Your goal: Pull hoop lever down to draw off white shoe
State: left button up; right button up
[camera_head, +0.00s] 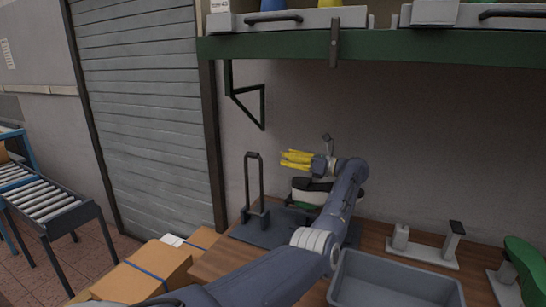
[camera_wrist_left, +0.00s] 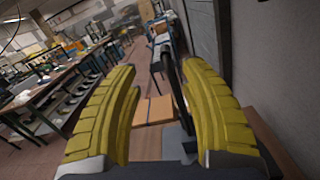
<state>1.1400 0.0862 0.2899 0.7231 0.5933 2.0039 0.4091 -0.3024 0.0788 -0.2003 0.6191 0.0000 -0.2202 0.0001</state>
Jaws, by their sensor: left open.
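The dark hoop lever (camera_head: 254,180) stands upright on a grey base plate (camera_head: 262,234) on the table. A white shoe (camera_head: 302,197) with a dark top and some green beside it sits right of the hoop, partly hidden by my left arm. My left gripper (camera_head: 296,160), with yellow fingers, is open and empty, pointing left toward the hoop from its right, apart from it. In the left wrist view the open fingers (camera_wrist_left: 160,112) frame a dark upright bar (camera_wrist_left: 176,85), likely the hoop. My right gripper is not in view.
A grey bin (camera_head: 395,283) stands at the table's front. A white stand (camera_head: 422,250) and a green shoe last (camera_head: 525,268) are to the right. A cardboard box (camera_head: 146,274) lies at left. A green shelf (camera_head: 430,48) with a bracket (camera_head: 247,93) hangs above.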

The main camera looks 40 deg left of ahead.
aim_at(246, 154)
pick_arm(q)
jog(key=shift+t, duration=0.3)
jog(key=x, duration=0.5)
jog(key=f+x, duration=0.1)
jog(key=x, duration=0.3)
jog(key=f+x, duration=0.1)
jog(key=x, duration=0.4)
jog(key=shift+s+a+f, duration=0.15)
jog(key=shift+s+a, duration=0.05)
jog(key=shift+a, duration=0.15)
jog(key=shift+o, duration=0.4)
grip_shut()
